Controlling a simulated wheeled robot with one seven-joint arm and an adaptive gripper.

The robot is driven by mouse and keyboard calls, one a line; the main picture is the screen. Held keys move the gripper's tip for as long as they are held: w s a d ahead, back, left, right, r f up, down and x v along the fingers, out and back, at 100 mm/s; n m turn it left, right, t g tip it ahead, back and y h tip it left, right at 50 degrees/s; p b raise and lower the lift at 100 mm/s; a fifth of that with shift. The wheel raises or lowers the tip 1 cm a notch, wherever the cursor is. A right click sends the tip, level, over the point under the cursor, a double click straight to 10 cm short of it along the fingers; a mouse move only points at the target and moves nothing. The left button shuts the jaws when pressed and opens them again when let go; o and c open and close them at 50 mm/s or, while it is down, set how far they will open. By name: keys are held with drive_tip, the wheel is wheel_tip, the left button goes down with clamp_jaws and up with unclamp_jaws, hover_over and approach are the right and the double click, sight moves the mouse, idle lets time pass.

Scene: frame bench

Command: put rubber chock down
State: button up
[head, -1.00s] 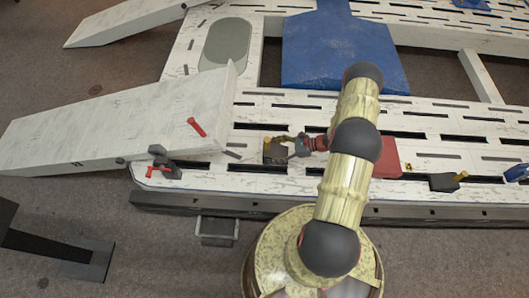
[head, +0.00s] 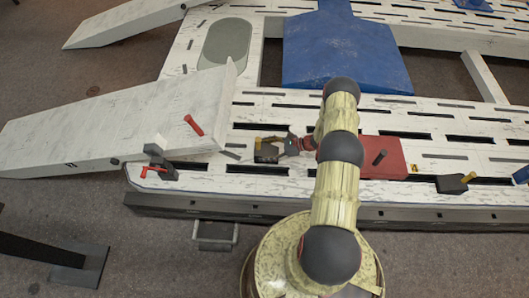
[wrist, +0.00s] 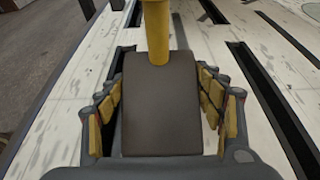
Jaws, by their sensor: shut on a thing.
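The rubber chock (wrist: 160,105) is a dark grey-brown block with a yellow handle (wrist: 157,30). In the wrist view it sits between the yellow-padded fingers of my gripper (wrist: 162,110), which is shut on it. In the head view the chock (head: 266,154) and my gripper (head: 276,147) are over the near white slotted beam (head: 310,188), left of my arm. I cannot tell whether the chock's underside touches the beam. My fingers partly hide the chock there.
A red box (head: 392,158) with a dark handle lies right of my arm. A similar dark block with a yellow handle (head: 456,184) is further right. A red-handled clamp (head: 160,168) stands at the beam's left end. A white ramp (head: 110,125) and a blue panel (head: 340,55) are nearby.

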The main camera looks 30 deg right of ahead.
drive_tip(key=shift+w+r, duration=0.1)
drive_tip(key=o, duration=1.8)
drive_tip(key=shift+f, duration=0.2)
drive_tip(key=shift+o, duration=0.3)
drive_tip(key=shift+r, duration=0.15)
